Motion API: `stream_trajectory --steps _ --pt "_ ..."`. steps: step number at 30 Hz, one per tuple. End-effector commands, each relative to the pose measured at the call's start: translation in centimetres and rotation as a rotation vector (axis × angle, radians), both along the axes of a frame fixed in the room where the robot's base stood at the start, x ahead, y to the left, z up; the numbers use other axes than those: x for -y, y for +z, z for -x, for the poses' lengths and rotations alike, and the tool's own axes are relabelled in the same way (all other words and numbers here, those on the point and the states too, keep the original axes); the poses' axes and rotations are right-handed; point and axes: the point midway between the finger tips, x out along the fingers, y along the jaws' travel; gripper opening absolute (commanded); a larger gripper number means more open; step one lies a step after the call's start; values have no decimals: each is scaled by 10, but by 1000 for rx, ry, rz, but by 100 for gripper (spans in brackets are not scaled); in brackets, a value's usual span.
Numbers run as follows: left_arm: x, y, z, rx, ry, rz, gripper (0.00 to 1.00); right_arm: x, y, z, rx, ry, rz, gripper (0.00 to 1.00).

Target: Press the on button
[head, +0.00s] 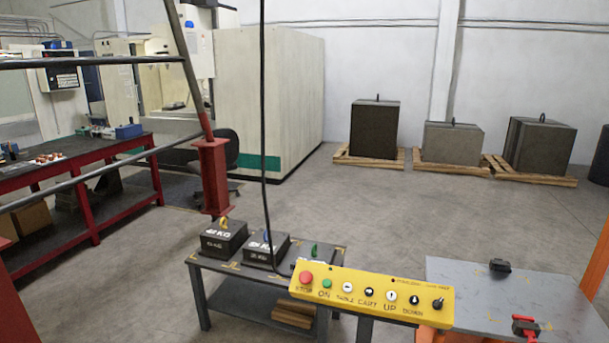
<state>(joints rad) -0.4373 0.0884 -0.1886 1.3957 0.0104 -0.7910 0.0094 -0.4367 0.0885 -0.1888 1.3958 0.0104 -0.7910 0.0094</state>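A yellow control box (372,299) shows in the lower middle of the head view, facing me and tilted slightly down to the right. Its green on button (324,284) is near the left end, with the label ON below it. A larger red stop button (306,278) is just to its left. Several white round buttons and a black knob (437,304) run to the right. Nothing touches or covers the on button. Neither of my grippers is in view.
Dark weights, including one with a yellow ring (223,240), stand on a low grey table (200,292) behind the box. A dark cable (264,120) hangs over them. A grey worktable (540,293) is at right, a red bench (90,168) at left.

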Motion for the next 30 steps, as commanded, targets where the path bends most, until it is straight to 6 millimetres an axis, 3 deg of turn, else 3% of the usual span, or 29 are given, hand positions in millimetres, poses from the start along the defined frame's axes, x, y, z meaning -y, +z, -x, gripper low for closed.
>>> stream_trajectory --steps 1,5,30 --pt "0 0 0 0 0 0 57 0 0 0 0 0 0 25" --pt "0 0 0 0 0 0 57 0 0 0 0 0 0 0" --pt "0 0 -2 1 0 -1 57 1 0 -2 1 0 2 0"
